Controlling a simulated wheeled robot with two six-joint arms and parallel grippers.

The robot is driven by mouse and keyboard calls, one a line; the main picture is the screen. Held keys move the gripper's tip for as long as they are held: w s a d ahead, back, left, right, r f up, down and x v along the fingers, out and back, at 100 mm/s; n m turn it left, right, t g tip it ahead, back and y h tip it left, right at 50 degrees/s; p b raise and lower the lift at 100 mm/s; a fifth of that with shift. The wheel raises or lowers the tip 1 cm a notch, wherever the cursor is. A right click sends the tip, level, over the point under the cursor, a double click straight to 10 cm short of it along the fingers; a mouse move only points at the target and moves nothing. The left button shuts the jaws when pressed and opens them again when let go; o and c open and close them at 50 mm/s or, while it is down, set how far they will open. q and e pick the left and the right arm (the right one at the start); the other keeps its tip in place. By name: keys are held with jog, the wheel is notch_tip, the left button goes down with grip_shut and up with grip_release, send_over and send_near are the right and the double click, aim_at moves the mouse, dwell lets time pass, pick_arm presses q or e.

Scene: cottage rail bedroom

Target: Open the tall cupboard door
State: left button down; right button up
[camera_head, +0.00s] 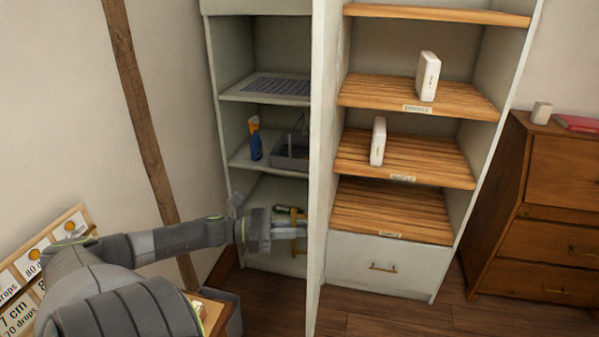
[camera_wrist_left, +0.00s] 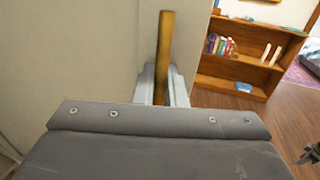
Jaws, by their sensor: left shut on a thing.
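The tall cupboard door (camera_head: 319,150) stands swung out toward me, nearly edge-on in the head view. The cupboard's inside shows to its left. My left gripper (camera_head: 292,230) is at the low left side of the door, shut on its upright brass handle (camera_head: 293,243). In the left wrist view the handle (camera_wrist_left: 166,40) rises between the fingers (camera_wrist_left: 163,88), in front of the pale door panel (camera_wrist_left: 180,28). The lower part of the handle is hidden by the gripper. My right gripper is not clearly seen.
The cupboard shelves hold a keyboard (camera_head: 275,86), a blue spray bottle (camera_head: 255,142) and a grey bin (camera_head: 290,155). Right of the door is an open shelf unit (camera_head: 420,152) with two white boxes. A wooden dresser (camera_head: 545,210) stands far right. Some floor (camera_head: 385,318) is clear in front.

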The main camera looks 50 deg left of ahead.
pick_arm(q)
jog(key=c, duration=1.6)
grip_release()
jog(key=shift+o, duration=0.2)
pick_arm(e)
jog(key=shift+a, duration=0.5)
pick_arm(q)
jog(key=shift+s+a, duration=0.1)
jog(key=shift+s, duration=0.05)
jog(key=v, duration=1.7)
pick_arm(e)
jog(key=shift+d, duration=0.3)
pick_arm(q)
jog(key=shift+r, duration=0.1)
pick_arm(e)
jog(key=shift+a, duration=0.15)
